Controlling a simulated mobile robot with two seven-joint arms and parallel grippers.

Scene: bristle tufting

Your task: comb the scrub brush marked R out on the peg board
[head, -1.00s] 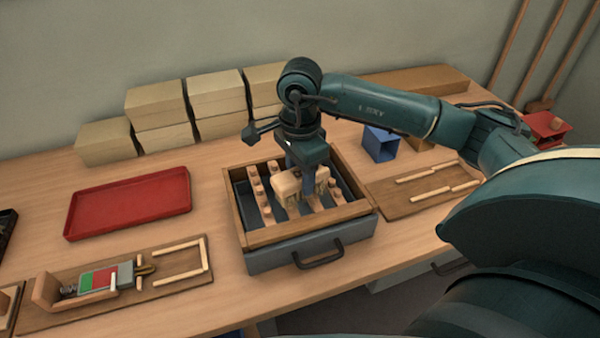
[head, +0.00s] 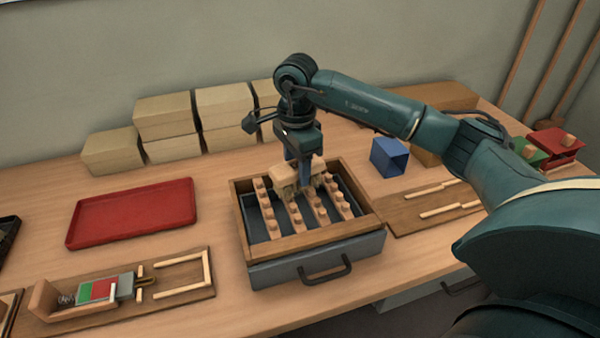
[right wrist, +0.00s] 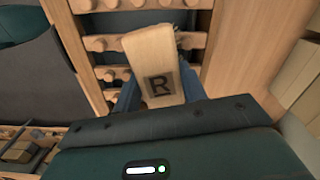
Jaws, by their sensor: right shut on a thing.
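The scrub brush marked R (head: 292,172) is a pale wooden block with bristles on its underside. My right gripper (head: 306,176) is shut on it and holds it over the far part of the peg board (head: 294,214). The peg board has several slats with round wooden pegs, inside a wood-rimmed box. In the right wrist view the brush (right wrist: 150,50) shows its dark R mark, with pegged slats (right wrist: 110,43) beneath and beyond. Whether the bristles touch the pegs cannot be told. My left gripper is out of view.
A red tray (head: 132,213) lies left of the box. A board with a clamp-like fixture (head: 180,279) is at front left. Several cardboard boxes (head: 165,117) stand at the back. A blue open container (head: 390,157) and a board with sticks (head: 436,207) are to the right.

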